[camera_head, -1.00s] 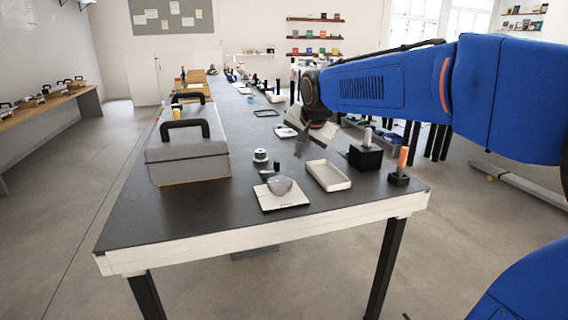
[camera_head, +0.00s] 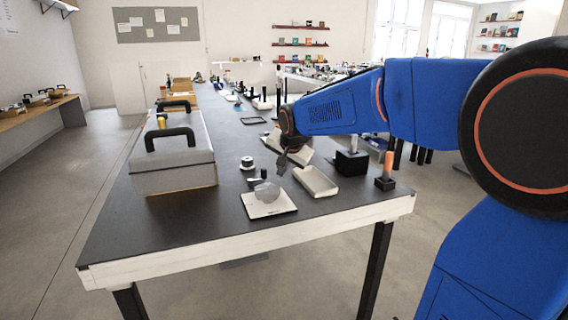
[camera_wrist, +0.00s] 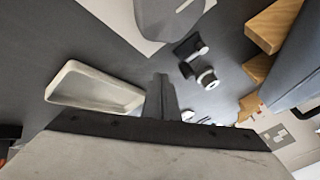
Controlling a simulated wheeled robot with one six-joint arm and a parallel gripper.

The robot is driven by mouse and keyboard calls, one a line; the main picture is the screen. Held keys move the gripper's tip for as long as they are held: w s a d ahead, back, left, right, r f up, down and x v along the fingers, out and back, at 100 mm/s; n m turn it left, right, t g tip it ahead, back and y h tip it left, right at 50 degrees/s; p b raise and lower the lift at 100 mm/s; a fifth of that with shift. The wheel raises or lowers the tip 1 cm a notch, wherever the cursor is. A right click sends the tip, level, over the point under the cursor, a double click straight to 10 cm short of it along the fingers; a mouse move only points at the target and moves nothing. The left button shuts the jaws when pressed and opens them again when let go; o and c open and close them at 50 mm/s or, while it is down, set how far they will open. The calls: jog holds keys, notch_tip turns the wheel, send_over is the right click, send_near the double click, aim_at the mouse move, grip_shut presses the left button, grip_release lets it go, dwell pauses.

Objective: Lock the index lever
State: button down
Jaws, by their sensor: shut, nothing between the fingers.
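A small dark piece with a pale round knob (camera_wrist: 190,47) lies on the dark table in the wrist view. It also shows in the head view (camera_head: 258,181), and it may be the index lever, but I cannot tell its lock position. A round pale-and-black spool-like part (camera_wrist: 207,79) stands beside it (camera_head: 247,163). A white plate (camera_head: 284,206) with a grey rounded object (camera_head: 267,194) on it lies nearer the front. My gripper (camera_head: 282,170) is shut and empty, pointing down above the table between the small parts and a cream tray (camera_head: 318,182). Its fingers (camera_wrist: 161,98) show together in the wrist view.
A grey case with a black handle (camera_head: 174,165) stands on the left. Black blocks with a grey peg (camera_head: 352,162) and an orange peg (camera_head: 385,180) stand right of the tray. Bare table (camera_head: 200,225) lies at the front left.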

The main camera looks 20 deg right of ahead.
aim_at(264, 173)
jog(key=w+f, duration=0.1)
jog(key=w+a, duration=0.1)
jog(key=w, duration=0.1)
jog(key=shift+a+f, duration=0.1)
jog(key=shift+f, duration=0.25)
jog(key=shift+w+a, duration=0.55)
jog(key=shift+w, duration=0.25)
